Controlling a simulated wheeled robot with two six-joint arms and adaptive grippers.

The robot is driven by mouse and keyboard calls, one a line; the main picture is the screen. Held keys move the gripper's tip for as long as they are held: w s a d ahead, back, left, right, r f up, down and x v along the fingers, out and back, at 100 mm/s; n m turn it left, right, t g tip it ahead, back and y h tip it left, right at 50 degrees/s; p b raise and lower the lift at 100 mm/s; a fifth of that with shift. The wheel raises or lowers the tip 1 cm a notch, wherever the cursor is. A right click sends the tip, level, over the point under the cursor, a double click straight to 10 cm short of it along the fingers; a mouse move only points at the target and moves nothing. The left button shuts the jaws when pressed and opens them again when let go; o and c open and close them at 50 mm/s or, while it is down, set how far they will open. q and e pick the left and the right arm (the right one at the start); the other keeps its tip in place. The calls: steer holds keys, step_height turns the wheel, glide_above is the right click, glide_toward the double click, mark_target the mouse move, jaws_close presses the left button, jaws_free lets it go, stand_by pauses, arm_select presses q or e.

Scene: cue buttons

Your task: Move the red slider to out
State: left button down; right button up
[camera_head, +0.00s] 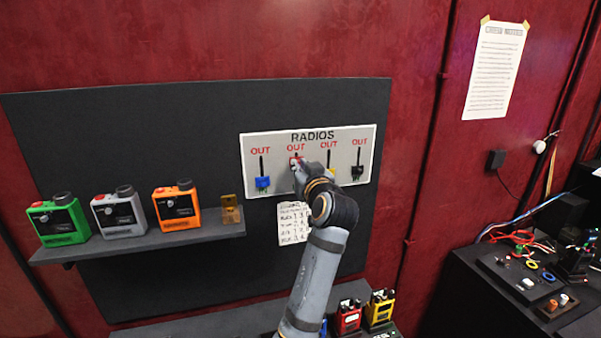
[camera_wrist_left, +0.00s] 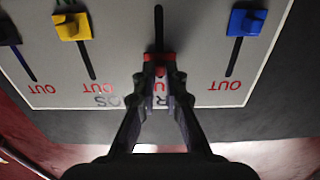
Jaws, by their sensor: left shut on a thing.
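The RADIOS panel (camera_head: 247,145) is a pale board on the wall with vertical slider slots, each with a red OUT label at its top. The red slider (camera_head: 295,161) stands near the top of the second slot, close under its OUT label. My left gripper (camera_head: 298,168) is shut on it. In the left wrist view, which shows the panel upside down, the red slider (camera_wrist_left: 157,57) is between the fingertips of my left gripper (camera_wrist_left: 158,68), at the OUT end of its slot. The fingers partly hide the slider and the label. My right gripper is out of view.
Blue (camera_head: 262,182), yellow (camera_head: 331,173) and black (camera_head: 357,172) sliders sit low in their slots beside the red one. Green (camera_head: 58,220), grey (camera_head: 119,213) and orange (camera_head: 177,207) radios stand on a shelf at left. Red (camera_head: 348,317) and yellow (camera_head: 380,308) radios stand below.

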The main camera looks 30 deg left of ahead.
arm_select(q)
steer(key=shift+r, duration=0.2)
steer(key=c, duration=1.8)
jaws_free()
steer(key=o, duration=0.4)
steer(key=shift+a+f, duration=0.1)
step_height(320, 180, up, 10)
